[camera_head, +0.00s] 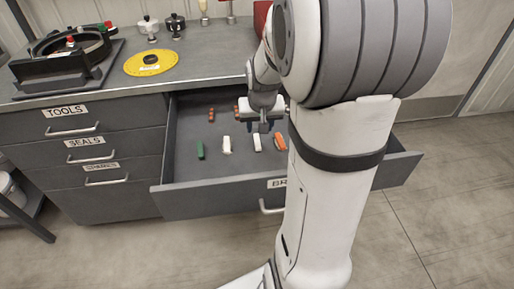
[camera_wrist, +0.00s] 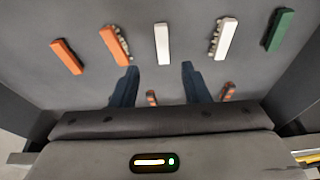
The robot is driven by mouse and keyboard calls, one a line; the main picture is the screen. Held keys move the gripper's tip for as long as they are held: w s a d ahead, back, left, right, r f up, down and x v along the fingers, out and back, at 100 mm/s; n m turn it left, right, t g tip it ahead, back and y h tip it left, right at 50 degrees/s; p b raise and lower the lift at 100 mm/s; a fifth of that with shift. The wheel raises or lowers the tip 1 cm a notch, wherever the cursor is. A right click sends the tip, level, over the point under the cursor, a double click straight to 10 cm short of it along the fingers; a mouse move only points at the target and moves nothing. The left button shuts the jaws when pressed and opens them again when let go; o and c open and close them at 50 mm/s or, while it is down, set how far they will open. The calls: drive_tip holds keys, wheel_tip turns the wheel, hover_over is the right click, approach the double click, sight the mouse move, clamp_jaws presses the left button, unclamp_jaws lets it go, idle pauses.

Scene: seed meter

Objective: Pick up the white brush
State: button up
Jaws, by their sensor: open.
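The white brush (camera_wrist: 225,38), a white bar with speckled bristles along one side, lies in the open drawer, right of my gripper in the wrist view. In the head view the white brush (camera_head: 226,144) lies left of my gripper (camera_head: 264,126). My gripper (camera_wrist: 159,68) is open and empty, its fingers pointing into the drawer. A plain white bar (camera_wrist: 162,44), with no bristles showing, lies straight beyond the gap between the fingers. It also shows in the head view (camera_head: 257,142). Neither white piece is between the fingers.
The drawer (camera_head: 225,187) also holds a green bar (camera_wrist: 279,30), an orange bristled brush (camera_wrist: 113,44), a plain orange bar (camera_wrist: 66,56) and small orange pieces (camera_head: 211,114). My arm hides its right part in the head view. A yellow disc (camera_head: 150,63) lies on the counter.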

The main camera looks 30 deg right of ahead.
sight(258, 142)
drive_tip(key=x, duration=0.4)
drive_tip(key=b+x, duration=0.1)
drive_tip(key=x, duration=0.3)
drive_tip(key=shift+a+f, duration=0.2)
drive_tip(key=shift+f, duration=0.05)
clamp_jaws()
